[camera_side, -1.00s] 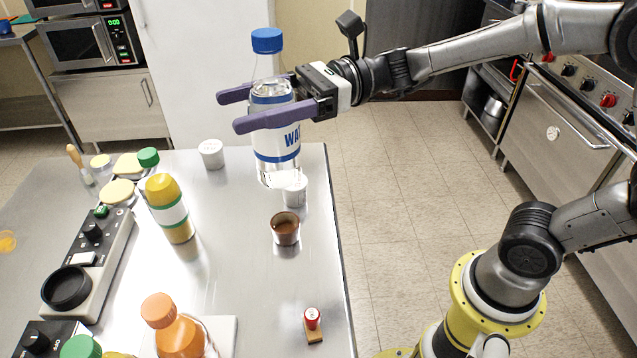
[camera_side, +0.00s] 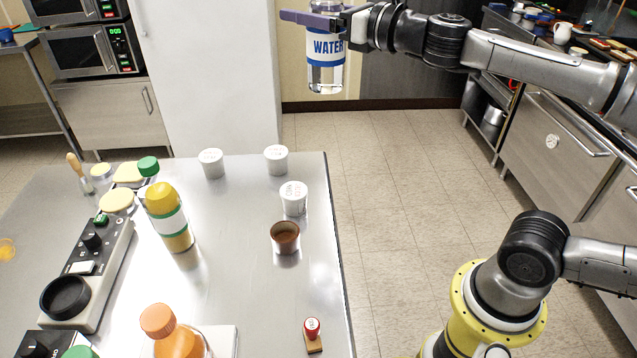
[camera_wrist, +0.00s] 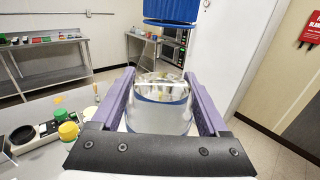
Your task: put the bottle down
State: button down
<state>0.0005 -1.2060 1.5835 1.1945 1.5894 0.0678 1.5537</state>
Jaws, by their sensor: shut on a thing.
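The water bottle (camera_side: 326,52) is clear with a blue and white label reading WATER. It hangs upright in the air beyond the table's far right corner, over the floor, in the side view. Its top is cut off there. My gripper (camera_side: 312,18) is shut on it, with purple fingers on both sides. In the wrist view the bottle (camera_wrist: 160,112) stands between the two purple fingers, and its blue cap (camera_wrist: 170,10) shows at the top edge. The steel table (camera_side: 235,270) is below and to the left of the bottle.
White cups (camera_side: 294,197) stand near the table's right side, with a brown cup (camera_side: 285,236) in front. A red stamp (camera_side: 313,335) is near the front right. The table's middle is clear.

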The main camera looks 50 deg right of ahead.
jog(key=shift+d+r+m+h, duration=0.2)
jog(key=shift+d+h, duration=0.1)
jog(key=shift+d, duration=0.1)
jog(key=shift+d+r+m+h, duration=0.1)
jog(key=shift+d+m+h, duration=0.1)
jog(key=shift+d+h, duration=0.15)
